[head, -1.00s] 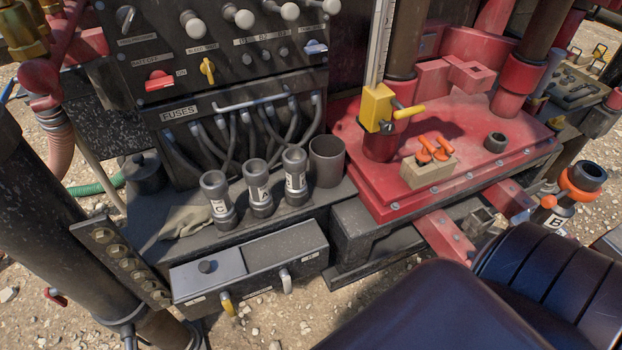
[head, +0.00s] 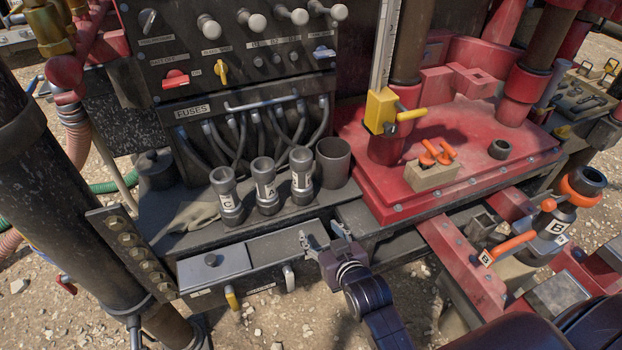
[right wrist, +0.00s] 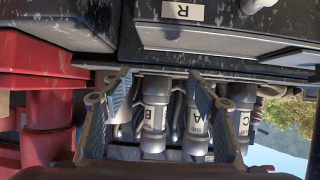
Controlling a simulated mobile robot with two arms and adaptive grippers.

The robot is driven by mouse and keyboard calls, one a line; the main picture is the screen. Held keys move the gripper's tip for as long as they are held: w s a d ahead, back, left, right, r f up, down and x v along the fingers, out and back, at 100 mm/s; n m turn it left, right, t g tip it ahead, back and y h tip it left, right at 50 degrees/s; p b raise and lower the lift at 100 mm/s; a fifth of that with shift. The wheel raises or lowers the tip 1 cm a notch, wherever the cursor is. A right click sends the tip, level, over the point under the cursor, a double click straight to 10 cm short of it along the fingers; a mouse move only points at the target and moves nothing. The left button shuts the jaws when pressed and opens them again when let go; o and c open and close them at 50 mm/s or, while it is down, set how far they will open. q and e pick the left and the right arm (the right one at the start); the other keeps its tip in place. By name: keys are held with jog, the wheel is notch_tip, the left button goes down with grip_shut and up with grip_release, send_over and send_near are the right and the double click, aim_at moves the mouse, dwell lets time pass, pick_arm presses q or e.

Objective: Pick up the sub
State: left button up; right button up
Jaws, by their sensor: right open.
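Three grey cylindrical subs stand upright in a row on the ledge below the fuse panel in the head view. The left sub (head: 227,196) is marked C and the middle sub (head: 265,187) is marked A. The right sub (head: 301,174) shows as B in the right wrist view (right wrist: 153,117). My right gripper (head: 322,238) is open and empty, in front of the ledge, to the right of and nearer than sub B. In the right wrist view, subs B and A (right wrist: 196,125) show between or behind the fingers. My left gripper is not in view.
A plain grey cup (head: 333,164) stands right of the subs. A drawer box (head: 215,270) with small handles sits in front of the ledge. The red platform (head: 430,195) lies to the right.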

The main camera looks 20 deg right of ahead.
aim_at(304, 177)
jog(key=w+r+t, duration=0.2)
jog(key=w+r, duration=0.1)
jog(key=r, duration=0.1)
jog(key=w+r+m+t+h, duration=0.1)
jog(key=w+r+t, duration=0.2)
jog(key=w, duration=0.1)
jog(key=shift+w+r, duration=0.15)
jog(key=shift+r, duration=0.2)
jog(key=w+b, duration=0.4)
jog(key=w, duration=0.2)
jog(key=shift+w+b, duration=0.3)
jog(key=shift+w, duration=0.05)
jog(key=shift+w+d, duration=0.1)
jog(key=shift+w, duration=0.4)
jog(key=shift+r, duration=0.1)
jog(key=shift+c, duration=1)
grip_shut()
jog(key=shift+r, duration=0.3)
